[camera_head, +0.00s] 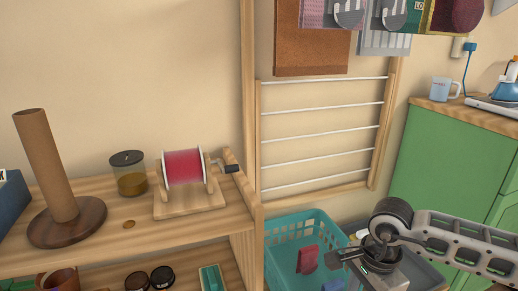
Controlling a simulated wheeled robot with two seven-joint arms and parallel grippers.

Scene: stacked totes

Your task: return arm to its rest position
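My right arm comes in from the right edge, low in the head view. Its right gripper (345,258) hangs above the right side of a teal plastic basket (290,231). The fingers are small and seen at a slant, so I cannot tell whether they are open or shut, and I see nothing clearly held. A red cloth (307,259) is in the basket, left of the gripper, apart from it in the picture. My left arm and gripper are out of view.
A wooden shelf at left holds a cardboard tube (45,160) on a round base, a jar (128,174) and a red spool (183,168). A drying rack (320,140) stands behind the basket. A green cabinet (450,160) stands at right, beyond my arm.

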